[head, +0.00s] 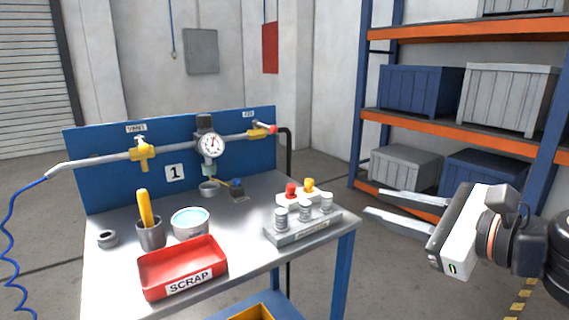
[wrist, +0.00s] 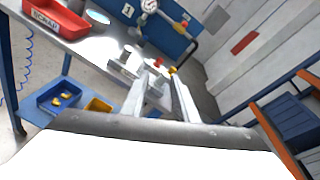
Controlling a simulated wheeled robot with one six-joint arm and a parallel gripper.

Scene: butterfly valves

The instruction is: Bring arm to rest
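My gripper (head: 375,202) is at the right of the head view, in the air to the right of the workbench (head: 255,258). Its two pale fingers point left, towards the bench, and are spread apart with nothing between them. In the wrist view my gripper (wrist: 159,78) also shows its fingers apart, with the bench beyond them. A pipe on the blue back panel (head: 105,180) carries a left yellow valve (head: 143,153), a round gauge (head: 212,145) and a right yellow valve (head: 260,133) beside a red tip. My gripper touches none of these.
A red SCRAP tray (head: 183,268), a cup with a yellow handle (head: 150,233), a round tin (head: 190,222) and a grey block with knobs (head: 303,226) stand on the bench. An orange-and-blue shelf (head: 425,120) with crates stands behind my gripper. Open floor lies between bench and shelf.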

